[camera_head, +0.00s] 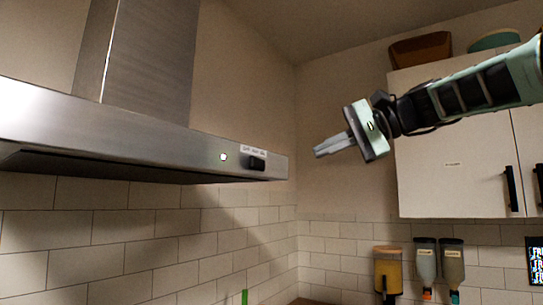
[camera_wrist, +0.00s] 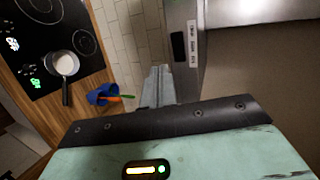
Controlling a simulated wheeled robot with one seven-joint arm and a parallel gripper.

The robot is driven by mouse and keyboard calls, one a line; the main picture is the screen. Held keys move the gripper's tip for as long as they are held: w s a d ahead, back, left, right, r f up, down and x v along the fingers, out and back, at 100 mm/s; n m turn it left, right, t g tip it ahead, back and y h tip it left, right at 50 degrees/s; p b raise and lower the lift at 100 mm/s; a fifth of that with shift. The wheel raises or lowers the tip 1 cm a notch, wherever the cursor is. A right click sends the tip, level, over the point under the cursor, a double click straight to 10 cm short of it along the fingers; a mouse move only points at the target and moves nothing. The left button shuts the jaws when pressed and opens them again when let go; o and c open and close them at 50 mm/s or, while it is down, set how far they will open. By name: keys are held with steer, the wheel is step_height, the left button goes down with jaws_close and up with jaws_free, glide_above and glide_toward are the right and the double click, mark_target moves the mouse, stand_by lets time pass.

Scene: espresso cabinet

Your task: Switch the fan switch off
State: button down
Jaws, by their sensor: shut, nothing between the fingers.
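The range hood (camera_head: 110,140) has a steel front edge with a small black fan switch (camera_head: 256,162) near its right end. A white label (camera_head: 253,150) sits just above the switch, and a lit white spot (camera_head: 223,156) shows to its left. My gripper (camera_head: 318,152) is shut and empty, to the right of the hood's end and apart from the switch. In the wrist view the closed fingers (camera_wrist: 158,85) are beside the hood edge (camera_wrist: 183,80), with the label (camera_wrist: 193,42) beyond them. I cannot tell the switch's position.
White wall cabinets (camera_head: 452,150) with black handles stand at the right, a brown bowl (camera_head: 420,50) on top. Bottles (camera_head: 425,262) hang below. The wrist view shows a cooktop (camera_wrist: 50,40), a pan (camera_wrist: 62,63) and a blue container (camera_wrist: 100,96) far below.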

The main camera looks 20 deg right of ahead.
mark_target(256, 163)
steer(key=shift+s+d+r+t, duration=0.15)
steer(key=shift+d+r, duration=0.15)
steer(key=shift+r, duration=0.25)
steer(key=shift+d+r+t, duration=0.15)
steer(key=shift+d+r, duration=0.15)
steer(key=shift+r, duration=0.25)
steer(key=p+x, duration=0.2)
steer(key=x, duration=0.2)
steer(key=p+x, duration=0.2)
steer(key=x, duration=0.3)
steer(key=r+p+x, duration=0.1)
steer(key=p+x, duration=0.1)
steer(key=x, duration=0.3)
steer(key=shift+a+r, duration=0.1)
steer(key=shift+a, duration=0.1)
steer(key=shift+a, duration=0.1)
